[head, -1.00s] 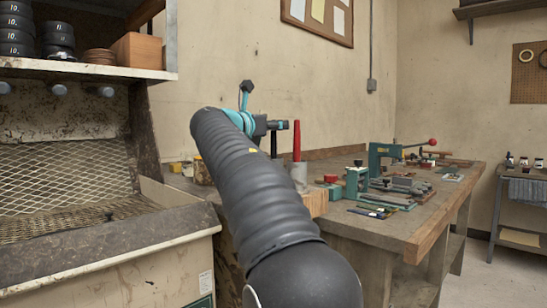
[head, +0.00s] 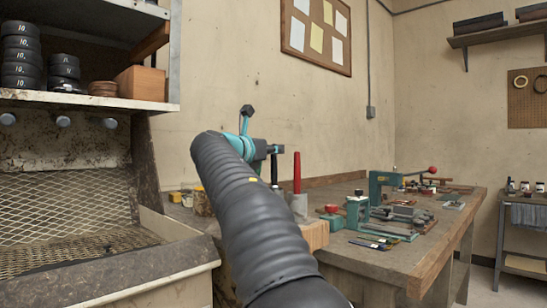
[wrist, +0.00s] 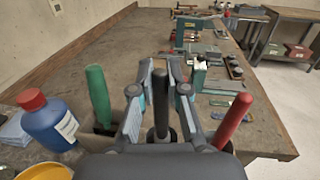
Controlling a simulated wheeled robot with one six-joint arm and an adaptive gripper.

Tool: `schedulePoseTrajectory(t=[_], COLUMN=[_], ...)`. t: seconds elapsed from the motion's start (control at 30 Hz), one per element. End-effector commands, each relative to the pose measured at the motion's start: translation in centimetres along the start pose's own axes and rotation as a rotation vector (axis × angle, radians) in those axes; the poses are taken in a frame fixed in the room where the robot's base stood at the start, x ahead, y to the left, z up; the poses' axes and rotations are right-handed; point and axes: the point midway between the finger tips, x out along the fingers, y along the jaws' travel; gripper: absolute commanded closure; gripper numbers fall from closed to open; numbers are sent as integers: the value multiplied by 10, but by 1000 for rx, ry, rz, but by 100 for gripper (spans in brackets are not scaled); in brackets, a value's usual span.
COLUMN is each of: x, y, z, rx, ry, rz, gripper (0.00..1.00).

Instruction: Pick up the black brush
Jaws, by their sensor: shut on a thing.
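The black brush shows in the wrist view as an upright black handle (wrist: 161,112) between my fingers. My gripper (wrist: 161,80) is shut on this handle, with one finger on each side. A green handle (wrist: 98,95) stands to the left and a red handle (wrist: 232,122) to the right, both close to my fingers. In the head view a dark upright handle (head: 274,168) shows below my wrist, beside the red handle (head: 297,172). My arm covers much of that area.
A blue bottle with a red cap (wrist: 48,120) stands left of my gripper. A grey cup (head: 299,204) and wooden block (head: 314,236) sit at the bench's near end. Teal clamps (head: 357,210) and tools lie farther along the bench (head: 400,258). A mesh-backed booth is at left.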

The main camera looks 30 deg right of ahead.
Motion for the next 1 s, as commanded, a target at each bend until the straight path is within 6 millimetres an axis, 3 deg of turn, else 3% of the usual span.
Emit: schedulePoseTrajectory(t=[0.37, 0.63, 1.0], x=[0, 0, 0], y=[-2, -2, -2], z=[63, 79, 80], rx=[3, 1, 0], ry=[-2, -2, -1], rz=[-1, -1, -1], gripper=[100, 100, 100])
